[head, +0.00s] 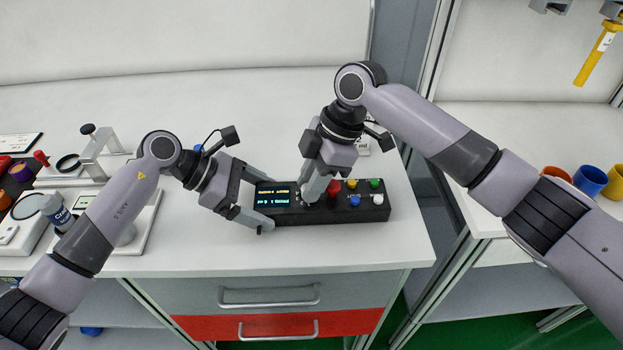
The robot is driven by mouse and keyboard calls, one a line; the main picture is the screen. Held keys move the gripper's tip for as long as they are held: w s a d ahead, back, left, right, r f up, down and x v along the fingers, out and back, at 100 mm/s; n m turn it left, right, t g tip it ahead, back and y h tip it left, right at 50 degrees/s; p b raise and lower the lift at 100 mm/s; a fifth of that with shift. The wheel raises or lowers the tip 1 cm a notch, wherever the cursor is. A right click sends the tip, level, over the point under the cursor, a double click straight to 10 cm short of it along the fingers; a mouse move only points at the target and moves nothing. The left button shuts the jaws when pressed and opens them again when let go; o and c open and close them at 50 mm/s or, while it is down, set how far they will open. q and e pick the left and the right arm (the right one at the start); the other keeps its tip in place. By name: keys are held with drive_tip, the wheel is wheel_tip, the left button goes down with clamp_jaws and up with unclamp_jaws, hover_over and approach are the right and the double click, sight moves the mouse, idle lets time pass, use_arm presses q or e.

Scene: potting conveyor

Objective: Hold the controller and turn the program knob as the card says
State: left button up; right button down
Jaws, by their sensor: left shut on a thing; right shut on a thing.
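The controller (346,214) is a black box lying on the white worktop near its front edge. It has a small lit display (272,195) on its left part and several coloured buttons on its right part. My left gripper (262,204) is shut on the controller's left end. My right gripper (309,199) points down from above and is shut on the program knob, just right of the display; its fingers mostly hide the knob.
Orange and blue cups (591,181) stand on a bench at the right. The worktop behind the controller is mostly clear. Drawers (270,294) lie below the front edge.

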drive_tip(key=m+t, duration=0.1)
drive_tip(key=m, duration=0.2)
drive_tip(key=shift+s, duration=0.15)
drive_tip(key=shift+r+m+t, duration=0.1)
drive_tip(key=shift+m+t, duration=0.8)
drive_tip(key=shift+m, duration=1.1)
drive_tip(key=shift+a, duration=0.1)
drive_tip(key=c, duration=0.9)
unclamp_jaws()
drive_tip(key=v, duration=1.2)
drive_tip(key=shift+s, duration=0.1)
